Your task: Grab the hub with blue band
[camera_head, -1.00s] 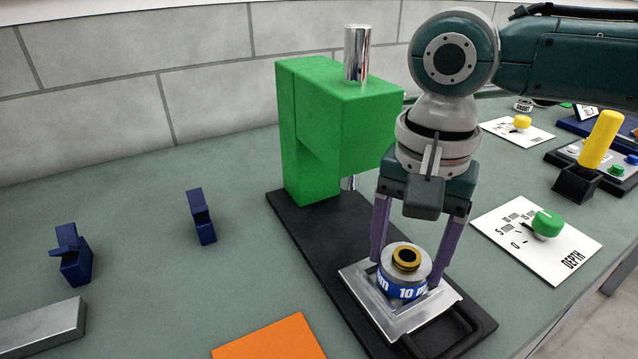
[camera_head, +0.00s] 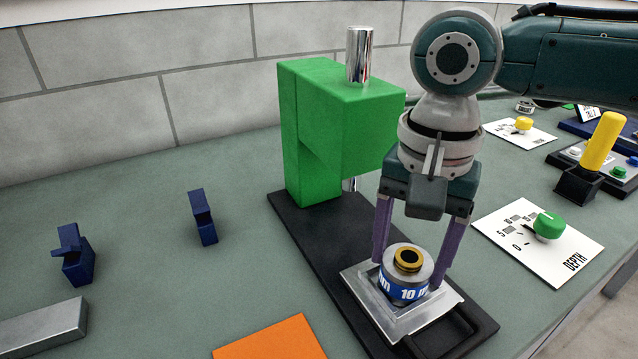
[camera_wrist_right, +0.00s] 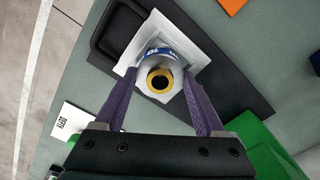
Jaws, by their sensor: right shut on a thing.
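The hub with blue band (camera_head: 404,290) is a grey cylinder with a brass ring on top and a blue band lettered in white. It stands upright on the silver plate (camera_head: 371,313) of the press. My right gripper (camera_head: 411,279) reaches down from above, its purple fingers on either side of the hub and shut on it. The hub also shows in the right wrist view (camera_wrist_right: 160,72), between the fingertips of the right gripper (camera_wrist_right: 160,80). My left gripper is not in view.
The green press body (camera_head: 345,130) with its chrome rod (camera_head: 359,55) stands behind the hub on a black base (camera_head: 310,230). The white DEPTH card with a green knob (camera_head: 548,225) and a yellow handle (camera_head: 601,140) are at right. An orange sheet (camera_head: 270,342) lies in front.

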